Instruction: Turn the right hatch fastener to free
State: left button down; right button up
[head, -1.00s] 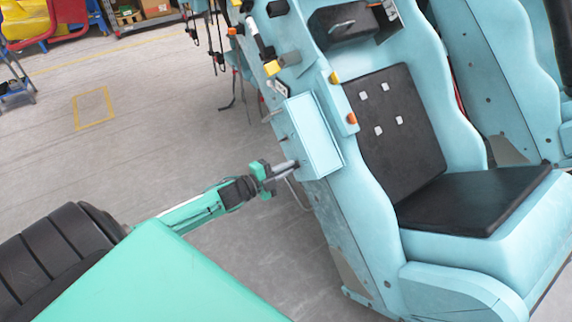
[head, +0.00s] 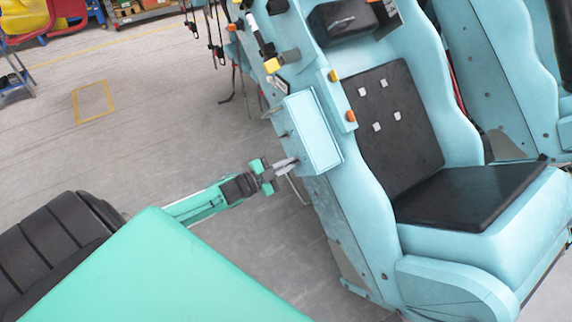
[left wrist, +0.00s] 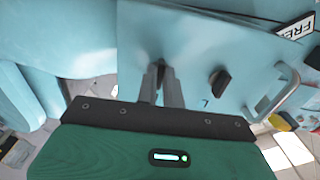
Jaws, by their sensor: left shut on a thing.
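A second dark fastener (left wrist: 219,80) stands apart on the panel, tilted in the picture. A label partly reading "FREE" (left wrist: 296,27) is at the upper right. My right gripper is out of view.
A metal handle (left wrist: 277,94) sticks out beside the second fastener. The car's seat (head: 470,200) with black pads is right of the box. Straps (head: 215,45) hang at the car's rear. The grey floor (head: 150,140) at left is open.

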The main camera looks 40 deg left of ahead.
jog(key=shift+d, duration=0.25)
pick_arm(q)
jog(key=c, duration=1.5)
grip_release()
jog(key=shift+c, duration=0.2)
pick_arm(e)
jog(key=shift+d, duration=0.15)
pick_arm(q)
jog(key=shift+s, duration=0.1)
